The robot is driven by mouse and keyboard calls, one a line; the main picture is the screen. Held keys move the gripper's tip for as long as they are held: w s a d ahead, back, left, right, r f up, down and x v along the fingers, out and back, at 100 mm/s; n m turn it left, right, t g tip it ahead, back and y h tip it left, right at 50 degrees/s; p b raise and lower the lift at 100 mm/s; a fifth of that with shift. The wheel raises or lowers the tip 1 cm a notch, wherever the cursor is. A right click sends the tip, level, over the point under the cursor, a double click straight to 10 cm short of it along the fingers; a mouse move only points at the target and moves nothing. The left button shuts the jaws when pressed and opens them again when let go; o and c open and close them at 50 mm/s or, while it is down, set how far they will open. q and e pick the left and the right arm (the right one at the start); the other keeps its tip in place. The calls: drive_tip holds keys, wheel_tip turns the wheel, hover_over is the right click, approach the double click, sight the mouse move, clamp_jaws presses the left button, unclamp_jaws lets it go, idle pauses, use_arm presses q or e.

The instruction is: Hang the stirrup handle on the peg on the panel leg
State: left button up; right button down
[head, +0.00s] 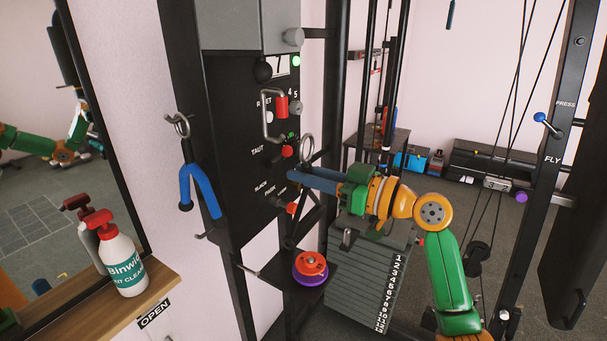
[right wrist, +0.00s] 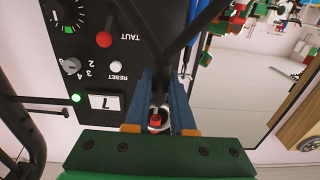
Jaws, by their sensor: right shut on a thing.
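The stirrup handle (head: 306,213) is dark and triangular, with a metal ring at its top. My right gripper (head: 293,176) is shut on it just below the ring, in front of the black panel. In the right wrist view its blue fingers (right wrist: 162,100) close around the dark handle (right wrist: 183,38). Thin pegs stick out low on the panel: one at the left leg (head: 205,236) and another farther down (head: 247,270). The handle is apart from both. I cannot tell which peg is the named one. My left gripper is not in the head view.
A blue forked handle (head: 198,185) hangs on the panel's left leg. Red knobs and a grey bracket (head: 267,118) project from the panel. An orange and purple disc stack (head: 310,270) sits below. A spray bottle (head: 120,258) stands on the wooden shelf (head: 165,283) before a mirror.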

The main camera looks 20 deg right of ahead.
drive_tip(key=shift+s+d+f+b, duration=0.2)
drive_tip(key=shift+f+b, duration=0.05)
drive_tip(key=shift+b, duration=0.15)
drive_tip(key=s+d+b, duration=0.1)
drive_tip(key=s+d+f+b, duration=0.1)
drive_tip(key=s+b, duration=0.1)
drive_tip(key=shift+s+d+f, duration=0.2)
drive_tip(key=shift+s+d, duration=0.05)
drive_tip(key=shift+d, duration=0.1)
idle(0.6)
